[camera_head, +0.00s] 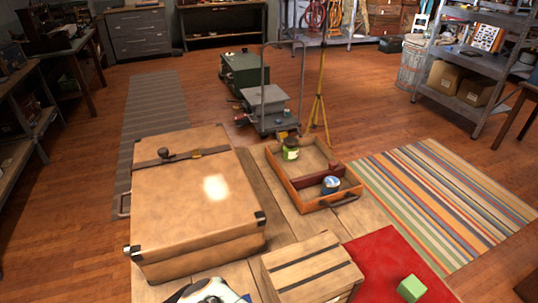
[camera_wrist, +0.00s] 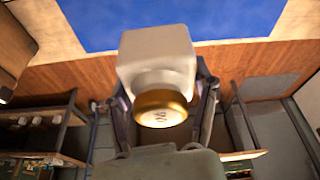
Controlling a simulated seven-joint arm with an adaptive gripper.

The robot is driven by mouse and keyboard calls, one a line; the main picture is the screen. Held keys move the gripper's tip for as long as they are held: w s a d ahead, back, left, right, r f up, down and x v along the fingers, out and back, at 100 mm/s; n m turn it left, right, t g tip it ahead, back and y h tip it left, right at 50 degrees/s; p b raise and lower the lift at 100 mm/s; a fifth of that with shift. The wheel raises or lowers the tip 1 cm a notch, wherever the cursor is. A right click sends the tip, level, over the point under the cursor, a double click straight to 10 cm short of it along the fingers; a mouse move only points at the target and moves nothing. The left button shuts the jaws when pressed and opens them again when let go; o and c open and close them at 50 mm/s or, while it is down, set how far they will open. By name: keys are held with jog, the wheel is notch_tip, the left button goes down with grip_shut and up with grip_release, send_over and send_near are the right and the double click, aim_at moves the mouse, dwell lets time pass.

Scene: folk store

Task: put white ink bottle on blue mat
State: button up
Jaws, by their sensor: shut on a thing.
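The white ink bottle (camera_wrist: 157,50) has a square white body and a gold-brown cap (camera_wrist: 162,108) with dark marks on top. In the wrist view its cap points toward the camera. My gripper (camera_wrist: 160,80) has a finger on each side of the bottle and is shut on it. A blue surface (camera_wrist: 90,20), seemingly the blue mat, shows at the top of the wrist view behind the bottle, beside a pale edge. I cannot tell the gap between bottle and blue surface. The head view shows neither the bottle nor a blue mat.
A large tan case (camera_head: 190,205) covers the table's left. An orange tray (camera_head: 290,190) holds a green jar (camera_head: 290,153) and a blue-and-white jar (camera_head: 331,184). A wooden box (camera_head: 308,272) stands in front, beside a red mat (camera_head: 372,258) with a green cube (camera_head: 411,288).

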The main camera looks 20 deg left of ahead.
jog(key=w+a+f, duration=0.1)
jog(key=a+f, duration=0.3)
jog(key=w+a+f, duration=0.1)
jog(key=a+f, duration=0.4)
jog(key=w+a+f, duration=0.1)
jog(key=a+f, duration=0.3)
jog(key=f, duration=0.1)
jog(key=shift+w+a, duration=0.1)
jog(key=shift+a, duration=0.05)
jog(key=shift+w+x, duration=0.2)
jog(key=shift+x, duration=0.7)
jog(key=shift+w+x, duration=0.15)
jog(key=shift+x, duration=0.7)
jog(key=shift+f, duration=0.15)
jog(key=o, duration=1.2)
jog(key=shift+f, duration=0.1)
jog(key=shift+c, duration=0.2)
jog(key=v, duration=1.2)
jog(key=shift+r, duration=0.2)
